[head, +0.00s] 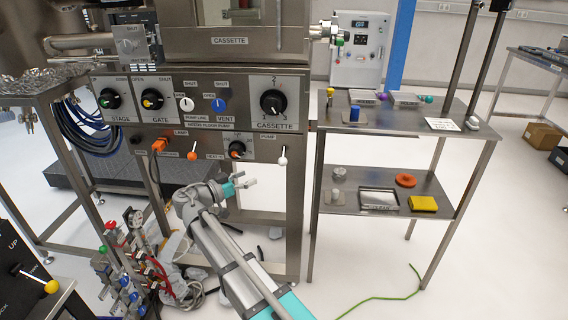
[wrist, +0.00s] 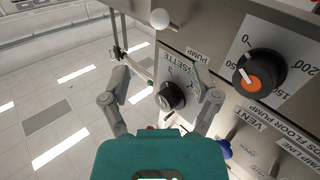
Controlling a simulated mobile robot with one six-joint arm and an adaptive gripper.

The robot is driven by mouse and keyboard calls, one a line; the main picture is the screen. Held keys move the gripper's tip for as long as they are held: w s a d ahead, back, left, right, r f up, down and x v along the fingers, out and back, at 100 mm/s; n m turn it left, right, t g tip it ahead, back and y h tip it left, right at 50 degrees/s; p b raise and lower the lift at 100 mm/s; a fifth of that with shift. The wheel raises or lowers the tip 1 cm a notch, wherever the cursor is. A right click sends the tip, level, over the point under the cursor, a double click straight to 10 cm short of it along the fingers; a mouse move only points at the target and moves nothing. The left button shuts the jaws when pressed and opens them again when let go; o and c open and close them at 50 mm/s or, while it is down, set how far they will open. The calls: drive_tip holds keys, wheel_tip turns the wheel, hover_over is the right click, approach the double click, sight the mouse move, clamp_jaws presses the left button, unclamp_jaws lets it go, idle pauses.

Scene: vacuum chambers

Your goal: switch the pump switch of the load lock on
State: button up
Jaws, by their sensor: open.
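The pump switch (head: 283,160) is a short lever with a white ball end, on the right of the lower panel beside a PUMP label. In the head view its ball hangs at the lower end of the stem. The white ball also shows in the wrist view (wrist: 160,18), at the top, beyond my fingers. My gripper (head: 246,181) is open and empty, below and left of the switch in the head view. In the wrist view the two fingers (wrist: 166,86) stand wide apart, with the cassette knob seen between them. They appear apart from the switch.
A black knob with an orange centre (head: 236,149) is left of the switch on the same panel. The red-ended lamp switch (head: 192,155) is farther left. The upper panel carries the cassette knob (head: 273,103). A two-tier steel table (head: 330,170) stands to the right.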

sight(279, 163)
drive_tip(key=x, duration=1.3)
drive_tip(key=shift+w+d, duration=0.15)
drive_tip(key=shift+d, duration=0.05)
clamp_jaws()
drive_tip(key=shift+d, duration=0.3)
drive_tip(key=shift+a, duration=0.15)
